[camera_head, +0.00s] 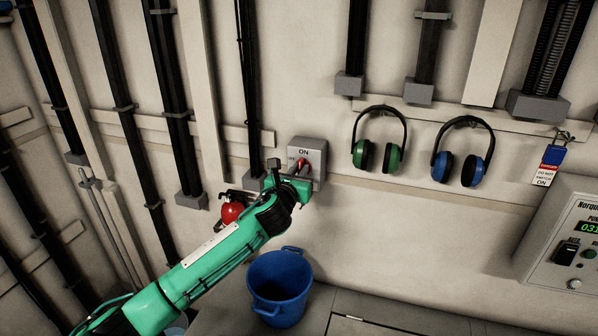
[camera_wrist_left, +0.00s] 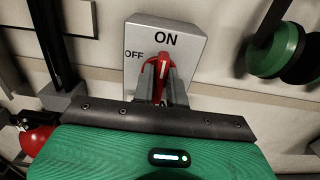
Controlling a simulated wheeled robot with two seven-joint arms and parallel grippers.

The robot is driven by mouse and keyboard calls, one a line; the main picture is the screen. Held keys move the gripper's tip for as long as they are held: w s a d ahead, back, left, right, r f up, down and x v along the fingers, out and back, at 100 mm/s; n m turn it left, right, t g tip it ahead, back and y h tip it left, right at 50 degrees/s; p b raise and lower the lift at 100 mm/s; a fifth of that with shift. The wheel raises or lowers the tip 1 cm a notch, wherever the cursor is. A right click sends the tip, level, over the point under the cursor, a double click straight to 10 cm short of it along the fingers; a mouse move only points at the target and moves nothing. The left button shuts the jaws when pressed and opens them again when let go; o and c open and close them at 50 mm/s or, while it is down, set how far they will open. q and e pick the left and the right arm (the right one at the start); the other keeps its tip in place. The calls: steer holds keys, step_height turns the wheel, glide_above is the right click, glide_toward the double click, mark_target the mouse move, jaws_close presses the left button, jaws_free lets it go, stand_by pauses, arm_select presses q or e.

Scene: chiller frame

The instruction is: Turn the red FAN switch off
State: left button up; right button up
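The red switch handle (camera_head: 303,165) sits on a grey box (camera_head: 318,150) on the wall, marked ON at the top and OFF at the left. In the left wrist view, the red handle (camera_wrist_left: 161,68) stands nearly upright and points towards ON. My left gripper (camera_head: 292,177) is at the front of the box. Its two grey fingers (camera_wrist_left: 162,84) lie on either side of the handle, close against it, and appear shut on it. The fingers hide the lower part of the handle. My right gripper is in neither view.
A blue bucket (camera_head: 280,285) stands below the switch. A red round object (camera_head: 232,209) is left of the gripper. Green (camera_head: 364,154) and blue (camera_head: 442,166) ear defenders hang to the right. A panel (camera_head: 560,240) is at the far right. Vertical pipes and conduits line the wall.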

arm_select(q)
jaws_close()
steer(key=shift+n, duration=0.4)
steer(key=n, duration=0.3)
steer(key=shift+a+n, duration=0.1)
steer(key=shift+n, duration=0.2)
steer(key=shift+w+a+f+n+b, duration=0.1)
steer(key=shift+f+n+b, duration=0.1)
steer(key=shift+n, duration=2.05)
steer(key=shift+a+f+n+b, duration=0.1)
steer(key=shift+n+b, duration=0.1)
steer(key=shift+n, duration=2.1)
steer(key=shift+w+a+f+n+b, duration=0.1)
steer(key=shift+f+n+b, duration=0.1)
steer(key=shift+n, duration=2.05)
